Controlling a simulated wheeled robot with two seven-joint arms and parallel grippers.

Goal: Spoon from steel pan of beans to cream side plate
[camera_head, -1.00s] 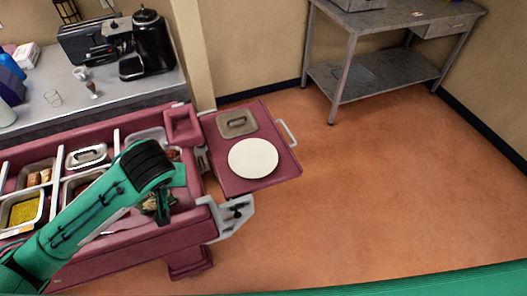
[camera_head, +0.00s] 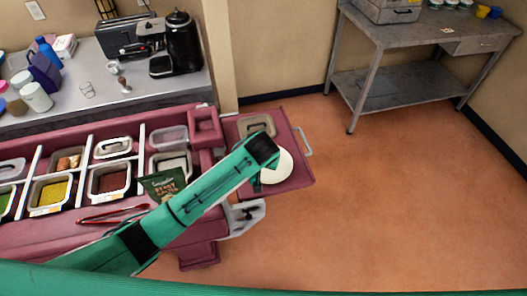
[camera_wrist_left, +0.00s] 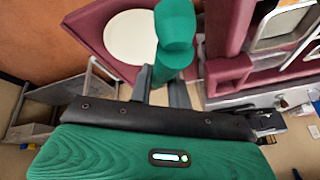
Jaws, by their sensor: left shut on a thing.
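The cream side plate (camera_head: 278,166) lies on the dark red side shelf, partly hidden by my left arm in the head view. A steel pan with red-brown food (camera_head: 110,179), apparently the beans, sits in the cart.
Red tongs (camera_head: 112,215) and a green packet (camera_head: 163,185) lie on the cart. A steel table (camera_head: 420,40) stands at the back right. The floor between is clear.

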